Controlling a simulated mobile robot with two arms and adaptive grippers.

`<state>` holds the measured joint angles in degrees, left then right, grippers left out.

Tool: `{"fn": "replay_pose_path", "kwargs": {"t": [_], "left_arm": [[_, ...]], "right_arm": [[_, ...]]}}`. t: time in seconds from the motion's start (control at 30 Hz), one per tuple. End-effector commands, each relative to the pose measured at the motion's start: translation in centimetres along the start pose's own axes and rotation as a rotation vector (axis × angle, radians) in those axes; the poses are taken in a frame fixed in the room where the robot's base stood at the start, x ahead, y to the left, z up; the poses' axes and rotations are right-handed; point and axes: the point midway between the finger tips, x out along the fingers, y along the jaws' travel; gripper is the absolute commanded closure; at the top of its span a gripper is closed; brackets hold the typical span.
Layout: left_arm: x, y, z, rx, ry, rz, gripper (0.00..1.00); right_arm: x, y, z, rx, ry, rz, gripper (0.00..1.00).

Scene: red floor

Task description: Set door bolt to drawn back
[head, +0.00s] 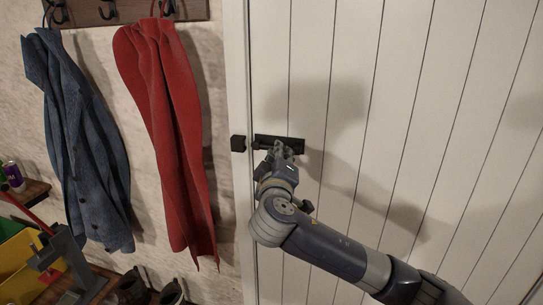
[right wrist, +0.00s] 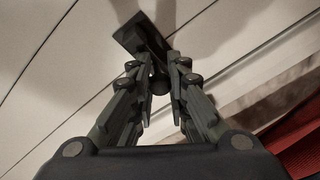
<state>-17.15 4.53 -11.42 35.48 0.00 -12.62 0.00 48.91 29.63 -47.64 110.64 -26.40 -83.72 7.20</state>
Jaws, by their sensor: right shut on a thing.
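The door bolt (head: 293,143) is a dark metal piece mounted level on the white plank door, near its left edge. My left gripper is not in view.
A red cloth (head: 170,130) and a blue denim jacket (head: 85,150) hang from a hook rail (head: 100,14) left of the door. Below are shoes (head: 130,289), a grey stand (head: 68,255) and a yellow-green bin (head: 17,262). The door right of my arm is clear.

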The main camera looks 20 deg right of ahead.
Motion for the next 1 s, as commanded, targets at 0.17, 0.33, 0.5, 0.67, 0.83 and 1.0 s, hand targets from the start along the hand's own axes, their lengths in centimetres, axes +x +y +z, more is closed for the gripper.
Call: {"fn": "replay_pose_path", "kwargs": {"t": [0.17,0.33,0.5,0.67,0.83,1.0], "left_arm": [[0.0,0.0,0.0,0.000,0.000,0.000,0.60],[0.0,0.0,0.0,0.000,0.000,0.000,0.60],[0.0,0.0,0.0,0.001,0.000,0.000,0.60],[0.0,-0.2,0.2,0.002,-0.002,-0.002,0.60],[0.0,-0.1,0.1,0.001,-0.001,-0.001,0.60],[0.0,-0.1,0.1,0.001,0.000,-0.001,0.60]], "right_arm": [[0.1,0.0,0.3,-0.003,-0.008,0.001,0.83],[0.1,0.0,0.2,-0.002,-0.007,0.002,0.63],[0.1,0.0,0.2,-0.002,-0.005,0.002,0.63],[-0.4,0.0,0.1,-0.001,-0.003,0.001,0.63],[-2.8,-0.1,0.1,0.001,-0.002,-0.001,0.63],[-6.5,-0.1,0.2,0.002,-0.004,-0.003,0.63]]}}
